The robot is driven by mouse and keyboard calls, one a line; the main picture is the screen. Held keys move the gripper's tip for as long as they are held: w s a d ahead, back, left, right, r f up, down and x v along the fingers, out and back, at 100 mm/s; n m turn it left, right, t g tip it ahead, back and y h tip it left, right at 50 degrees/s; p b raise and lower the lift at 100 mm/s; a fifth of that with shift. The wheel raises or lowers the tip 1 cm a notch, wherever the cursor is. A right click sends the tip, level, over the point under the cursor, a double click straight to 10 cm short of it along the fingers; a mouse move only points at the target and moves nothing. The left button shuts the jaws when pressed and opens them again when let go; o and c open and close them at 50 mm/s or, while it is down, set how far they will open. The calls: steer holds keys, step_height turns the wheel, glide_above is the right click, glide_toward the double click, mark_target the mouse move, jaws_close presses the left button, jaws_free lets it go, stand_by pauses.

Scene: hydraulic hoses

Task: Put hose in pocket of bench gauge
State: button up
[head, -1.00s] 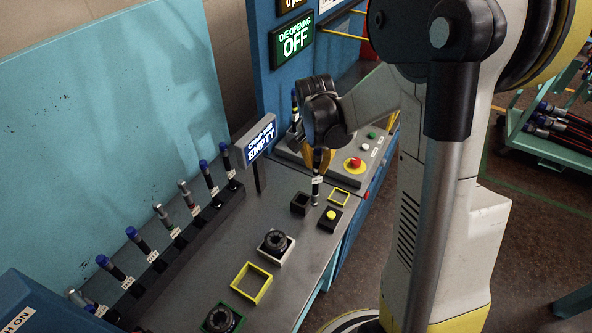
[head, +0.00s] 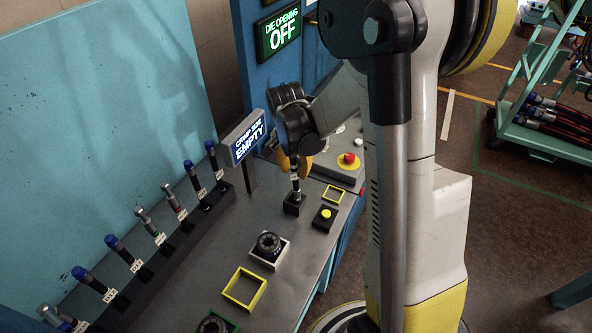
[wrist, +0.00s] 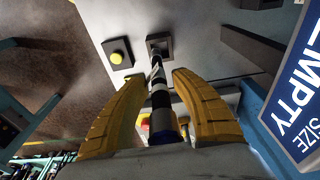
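The hose (head: 295,184) is dark with white bands. It stands about upright, its lower end at the square opening of the black pocket block (head: 291,208); how deep it sits is hard to tell. In the wrist view the hose (wrist: 157,85) runs from its blue end near the palm to the pocket block (wrist: 159,45). My gripper (wrist: 159,76) has its yellow fingers on both sides of the hose, with a narrow gap showing on each side. In the head view my gripper (head: 294,172) is just above the pocket. The gauge sign (head: 246,137) reads "CRIMP SIZE EMPTY".
A block with a yellow button (head: 325,216) is right of the pocket. A yellow square frame (head: 334,194) and a red button (head: 349,158) lie beyond. A rack (head: 190,235) with several hoses runs along the left. A black round part (head: 269,243) sits nearer.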

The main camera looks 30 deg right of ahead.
steer(key=shift+s+d+f, duration=0.15)
steer(key=shift+s+f, duration=0.05)
steer(key=shift+f, duration=0.35)
steer(key=r, duration=0.1)
steer(key=w+r, duration=0.1)
steer(key=p, duration=0.1)
steer(key=shift+w+d+r, duration=0.1)
steer(key=shift+w+r, duration=0.15)
steer(key=shift+r, duration=0.15)
steer(key=r, duration=0.2)
steer(key=r+p, duration=0.1)
steer(key=r, duration=0.2)
steer(key=s+a+r, duration=0.1)
steer(key=r, duration=0.1)
steer(key=shift+r, duration=0.2)
steer(key=shift+w+a+r+p, duration=0.1)
steer(key=shift+r+p, duration=0.2)
steer(key=shift+r, duration=0.05)
steer(key=s+a+r+n+t, duration=0.3)
steer(key=s+a+r+n, duration=0.1)
steer(key=s, duration=0.3)
steer(key=s+a+r+n+t+y, duration=0.1)
steer(key=s+a+r+n+t, duration=0.2)
steer(key=s+n, duration=0.4)
steer(key=shift+s+a+r, duration=0.25)
steer(key=shift+a+r, duration=0.5)
steer(key=shift+a, duration=0.5)
